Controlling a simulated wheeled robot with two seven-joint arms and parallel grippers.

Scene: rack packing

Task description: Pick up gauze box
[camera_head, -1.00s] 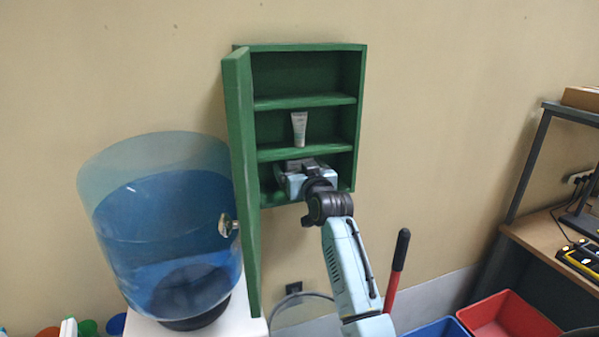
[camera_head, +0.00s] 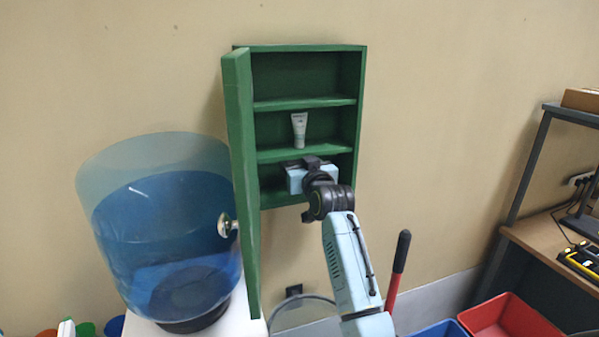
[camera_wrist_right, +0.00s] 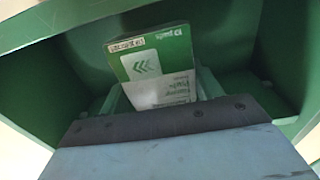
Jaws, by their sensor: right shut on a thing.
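My right gripper (camera_head: 302,162) is at the cabinet's lowest compartment, just under the middle shelf, and is shut on the gauze box. In the head view the box cannot be made out behind the gripper. My left gripper is not in view.
A white tube (camera_head: 299,130) stands on the shelf just above my right gripper. The open cabinet door (camera_head: 240,180) stands at the left, beside a large blue water container (camera_head: 165,235). The top compartment is empty. A red-handled tool (camera_head: 399,262) stands at the lower right.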

